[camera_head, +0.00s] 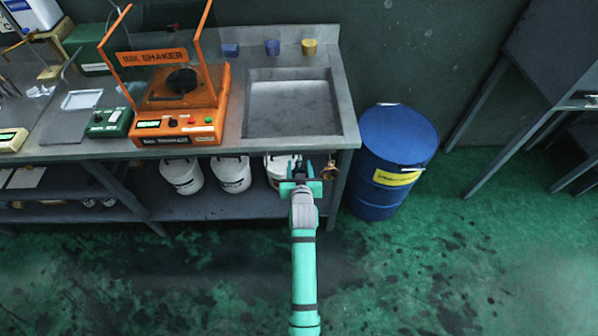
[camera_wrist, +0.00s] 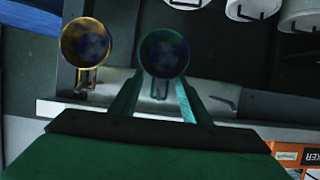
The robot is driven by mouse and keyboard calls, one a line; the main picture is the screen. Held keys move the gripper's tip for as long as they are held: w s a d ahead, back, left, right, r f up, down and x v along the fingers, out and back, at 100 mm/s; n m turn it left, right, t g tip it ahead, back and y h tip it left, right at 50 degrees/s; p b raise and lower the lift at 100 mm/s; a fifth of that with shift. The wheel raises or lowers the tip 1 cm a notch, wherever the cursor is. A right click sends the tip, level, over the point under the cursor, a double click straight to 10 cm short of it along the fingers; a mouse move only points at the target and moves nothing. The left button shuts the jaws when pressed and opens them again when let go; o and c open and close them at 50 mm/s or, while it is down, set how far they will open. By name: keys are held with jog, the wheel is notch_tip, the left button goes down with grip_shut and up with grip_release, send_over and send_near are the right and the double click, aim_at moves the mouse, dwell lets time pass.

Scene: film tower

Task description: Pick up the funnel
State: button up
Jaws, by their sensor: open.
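A round, open-mouthed piece with a dark teal rim (camera_wrist: 162,37) shows in the wrist view, with a small loop beneath it; it looks like a funnel. It appears between or just beyond my gripper's fingertips (camera_wrist: 160,75), which are open. I cannot tell whether they touch it. A similar piece with a brass-yellow rim (camera_wrist: 63,42) is beside it, outside the fingers. In the head view the brass piece (camera_head: 331,170) hangs under the bench's front edge, just right of my gripper (camera_head: 301,168). The teal piece is mostly hidden there.
The bench's front edge and sink (camera_head: 292,108) are close above my gripper. White buckets (camera_head: 232,174) stand on the lower shelf to the left. A blue barrel (camera_head: 395,150) stands right of the bench. An orange shaker (camera_head: 180,120) sits on top. The green floor in front is clear.

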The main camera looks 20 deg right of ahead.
jog(key=shift+w+d+f, duration=0.15)
jog(key=shift+w+f, duration=0.1)
jog(key=shift+w, duration=0.35)
grip_shut()
jog(key=shift+r, duration=0.1)
jog(key=shift+r, duration=0.55)
jog(key=s+a, duration=0.2)
jog(key=s, duration=0.6)
jog(key=s+a, duration=0.3)
jog(key=s, duration=0.6)
jog(key=shift+s, duration=0.2)
